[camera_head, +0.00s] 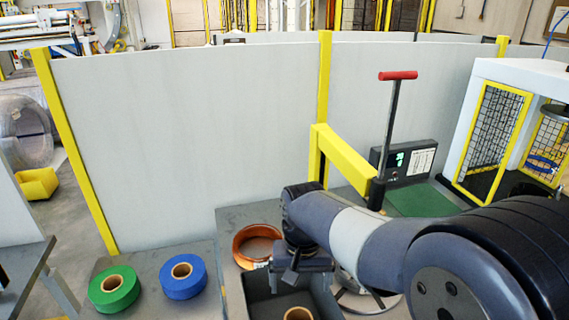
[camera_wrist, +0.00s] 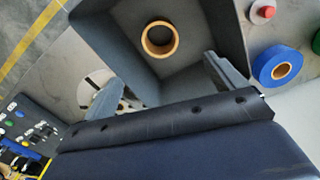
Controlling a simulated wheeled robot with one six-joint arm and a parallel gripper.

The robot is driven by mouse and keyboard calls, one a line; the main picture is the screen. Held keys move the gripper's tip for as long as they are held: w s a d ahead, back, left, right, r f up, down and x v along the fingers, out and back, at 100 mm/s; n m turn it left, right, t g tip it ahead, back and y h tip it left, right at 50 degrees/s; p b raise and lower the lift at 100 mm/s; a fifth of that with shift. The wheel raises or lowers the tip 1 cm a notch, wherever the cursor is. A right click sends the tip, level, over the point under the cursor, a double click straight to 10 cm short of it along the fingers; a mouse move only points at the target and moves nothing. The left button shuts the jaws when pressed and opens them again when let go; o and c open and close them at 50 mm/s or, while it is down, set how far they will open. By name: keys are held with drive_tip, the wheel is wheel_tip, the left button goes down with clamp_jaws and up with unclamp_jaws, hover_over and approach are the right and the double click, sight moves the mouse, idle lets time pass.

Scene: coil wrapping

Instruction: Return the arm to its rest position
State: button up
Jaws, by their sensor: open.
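My gripper (camera_wrist: 165,85) is open and empty in the wrist view, its two fingers spread wide above a dark grey bin. In the head view my arm reaches in from the right, and my gripper (camera_head: 292,282) hangs over the bin (camera_head: 262,303). A tan cardboard ring (camera_wrist: 160,39) lies in the bin, apart from both fingers. The top of this ring also shows in the head view (camera_head: 299,314). My fingertips are largely hidden in the head view.
A green roll (camera_head: 114,289) and a blue roll (camera_head: 184,277) lie on the table to the left. A copper coil (camera_head: 257,246) lies behind the bin. A yellow post and rail (camera_head: 345,155) and a red-handled lever (camera_head: 398,76) stand behind my arm. A caged machine (camera_head: 500,130) is at right.

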wheel_tip(320, 180, down, 7)
wheel_tip(320, 180, up, 6)
drive_tip(key=p, duration=0.5)
